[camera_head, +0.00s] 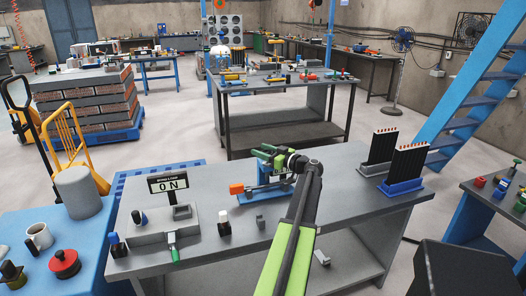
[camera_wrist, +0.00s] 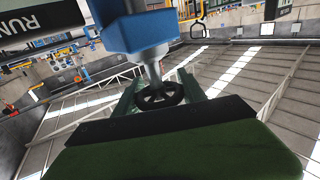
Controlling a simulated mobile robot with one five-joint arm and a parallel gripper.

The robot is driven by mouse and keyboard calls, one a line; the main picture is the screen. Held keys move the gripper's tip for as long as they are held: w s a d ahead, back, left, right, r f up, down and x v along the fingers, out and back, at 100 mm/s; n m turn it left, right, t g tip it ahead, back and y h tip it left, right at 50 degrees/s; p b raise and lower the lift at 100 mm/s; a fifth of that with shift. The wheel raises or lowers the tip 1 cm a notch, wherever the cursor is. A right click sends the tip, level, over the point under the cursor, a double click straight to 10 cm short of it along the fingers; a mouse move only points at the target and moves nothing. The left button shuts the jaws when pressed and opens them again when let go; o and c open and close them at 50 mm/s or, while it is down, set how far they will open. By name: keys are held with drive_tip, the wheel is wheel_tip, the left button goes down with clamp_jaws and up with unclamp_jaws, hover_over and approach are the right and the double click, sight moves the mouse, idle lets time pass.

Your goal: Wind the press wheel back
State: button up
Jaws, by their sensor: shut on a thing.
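The press wheel (camera_wrist: 160,96) is a dark spoked handwheel on a grey shaft, with a blue block (camera_wrist: 135,25) in front of it in the wrist view. My gripper (camera_wrist: 155,97) is shut on the wheel, with its green fingers on both sides of the rim. In the head view my green gripper (camera_head: 266,152) is over the blue press (camera_head: 268,190) on the grey workbench. The wheel is hidden there by the gripper and arm. An orange part (camera_head: 237,188) is at the left end of the press.
Two racks of dark tubes (camera_head: 404,165) stand at the right. The bench's front right is mostly clear.

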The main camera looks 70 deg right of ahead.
drive_tip(key=shift+r, duration=0.1)
drive_tip(key=o, duration=1.4)
drive_tip(key=shift+c, duration=0.2)
drive_tip(key=shift+s, duration=0.1)
drive_tip(key=v, duration=1.7)
drive_tip(key=shift+s, duration=0.1)
